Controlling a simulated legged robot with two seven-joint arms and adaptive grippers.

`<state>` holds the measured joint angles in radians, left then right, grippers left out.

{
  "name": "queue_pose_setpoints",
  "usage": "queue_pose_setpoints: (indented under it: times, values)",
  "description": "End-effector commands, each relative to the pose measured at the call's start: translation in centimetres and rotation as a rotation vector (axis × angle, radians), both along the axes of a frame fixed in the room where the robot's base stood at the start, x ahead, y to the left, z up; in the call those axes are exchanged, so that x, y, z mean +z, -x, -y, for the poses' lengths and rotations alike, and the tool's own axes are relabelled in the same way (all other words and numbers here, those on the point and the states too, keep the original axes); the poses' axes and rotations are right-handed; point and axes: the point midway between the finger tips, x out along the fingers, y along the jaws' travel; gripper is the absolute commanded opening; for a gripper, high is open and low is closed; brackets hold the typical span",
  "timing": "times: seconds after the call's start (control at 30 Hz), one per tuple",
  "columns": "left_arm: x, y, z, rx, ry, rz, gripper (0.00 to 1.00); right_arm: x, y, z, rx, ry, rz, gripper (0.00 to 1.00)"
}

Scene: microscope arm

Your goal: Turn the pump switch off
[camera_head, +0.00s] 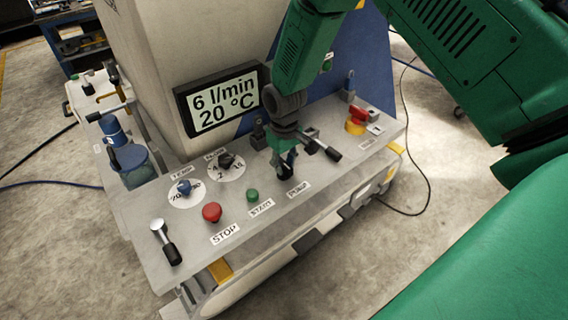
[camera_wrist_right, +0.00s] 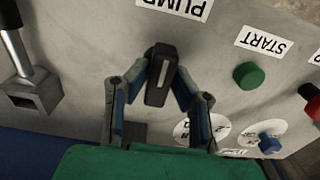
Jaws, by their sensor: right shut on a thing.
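The pump switch (camera_wrist_right: 161,74) is a black knob with a pale line along its top, beside the PUMP label (camera_wrist_right: 176,6) in the right wrist view. Its pale line runs nearly up and down in that view. My right gripper (camera_wrist_right: 160,88) has one finger on each side of the knob and is shut on it. In the head view the right gripper (camera_head: 286,160) reaches down to the panel just behind the PUMP label (camera_head: 298,189) and mostly hides the knob. My left gripper is not in view.
On the panel (camera_head: 190,235) stand the green START button (camera_head: 252,195), red STOP button (camera_head: 212,212), blue dial (camera_head: 184,187) and black dial (camera_head: 226,160). A black-handled lever (camera_head: 322,146) lies close right of the gripper. A red-yellow switch (camera_head: 356,120) is farther right. The display (camera_head: 222,97) reads 6 l/min, 20 °C.

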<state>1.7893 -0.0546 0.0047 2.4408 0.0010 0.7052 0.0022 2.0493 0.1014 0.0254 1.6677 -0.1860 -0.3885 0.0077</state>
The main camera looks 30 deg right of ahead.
Motion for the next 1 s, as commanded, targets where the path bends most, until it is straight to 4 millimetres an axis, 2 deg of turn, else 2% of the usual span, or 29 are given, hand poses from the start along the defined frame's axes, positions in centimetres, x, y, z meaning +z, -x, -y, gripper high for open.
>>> queue_pose_setpoints:
  times: [0.03,0.4,0.43,0.47,0.5,0.83,1.0]
  values:
    - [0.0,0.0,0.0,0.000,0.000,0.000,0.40,0.3,-0.7,0.0,0.005,0.000,0.019,0.00]
    - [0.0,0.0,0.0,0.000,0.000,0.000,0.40,0.3,-0.7,0.0,0.009,0.000,0.019,0.00]
    - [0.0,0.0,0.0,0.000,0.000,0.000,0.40,0.3,-0.7,0.0,0.009,-0.001,0.019,0.27]
    - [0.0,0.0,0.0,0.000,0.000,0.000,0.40,0.3,-0.7,0.0,0.009,-0.001,0.018,0.37]
    - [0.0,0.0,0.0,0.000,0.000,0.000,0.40,0.2,-0.6,0.0,0.009,0.000,0.016,0.40]
    - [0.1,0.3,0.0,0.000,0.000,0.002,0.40,0.4,-0.1,0.0,0.007,-0.001,0.010,0.40]
    - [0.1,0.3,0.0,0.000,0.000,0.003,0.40,2.6,-0.3,0.0,0.007,-0.001,0.012,0.40]
